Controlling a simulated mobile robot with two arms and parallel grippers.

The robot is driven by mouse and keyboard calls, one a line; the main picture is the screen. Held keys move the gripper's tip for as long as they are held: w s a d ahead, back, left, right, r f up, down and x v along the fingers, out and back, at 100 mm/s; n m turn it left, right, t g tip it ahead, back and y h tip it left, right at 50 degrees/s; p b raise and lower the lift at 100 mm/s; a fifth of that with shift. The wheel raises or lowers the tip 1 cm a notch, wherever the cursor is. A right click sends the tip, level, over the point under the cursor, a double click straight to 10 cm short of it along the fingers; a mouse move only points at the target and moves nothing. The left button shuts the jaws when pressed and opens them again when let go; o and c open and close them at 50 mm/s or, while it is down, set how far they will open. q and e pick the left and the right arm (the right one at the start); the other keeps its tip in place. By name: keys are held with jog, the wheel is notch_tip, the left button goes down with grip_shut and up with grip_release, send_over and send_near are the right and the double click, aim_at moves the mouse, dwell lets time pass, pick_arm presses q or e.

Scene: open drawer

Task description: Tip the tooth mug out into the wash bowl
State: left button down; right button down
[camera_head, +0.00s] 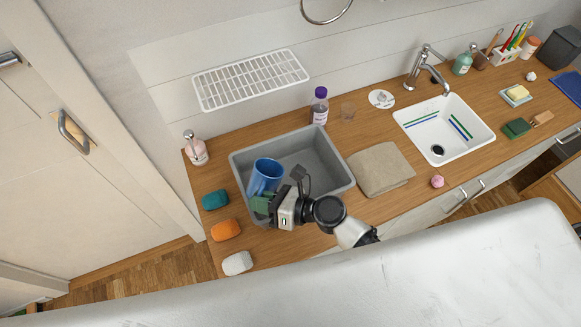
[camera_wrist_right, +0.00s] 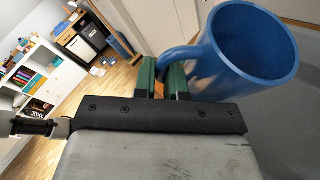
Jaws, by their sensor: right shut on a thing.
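The blue tooth mug (camera_head: 264,178) is over the left part of the grey wash bowl (camera_head: 335,163) in the head view. My right gripper (camera_head: 264,203) has its green fingers shut on the mug's handle. The right wrist view shows the handle between the fingers (camera_wrist_right: 172,80) and the mug (camera_wrist_right: 245,55) beside them, its mouth facing up and leaning. I see only blue inner wall in it; its bottom is hidden. I cannot tell how high it is above the bowl floor. The visible bowl floor looks bare. My left gripper is not in view.
A folded beige towel (camera_head: 381,169) lies right of the bowl. The sink (camera_head: 444,128) is farther right.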

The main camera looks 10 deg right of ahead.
jog(key=m+b, duration=0.1)
jog(key=b, duration=0.1)
jog(key=w+d+m+y+b, duration=0.1)
jog(key=b, duration=0.1)
jog(key=d+f+m+b, duration=0.1)
jog(key=shift+w+y+b, duration=0.25)
jog(key=shift+y+b, duration=0.15)
jog(key=shift+w+d+r+m+t, duration=0.1)
jog(key=shift+d+r+m+t, duration=0.05)
jog(key=shift+r+m+t, duration=0.15)
jog(key=shift+w+d+r+m+y+b, duration=0.1)
jog(key=shift+d+r+m+y+b, duration=0.1)
jog(key=shift+m+y+b, duration=0.5)
jog(key=shift+w+d+f+m+t+b, duration=0.1)
jog(key=shift+w+d+m+t+b, duration=0.15)
jog(key=shift+b, duration=0.6)
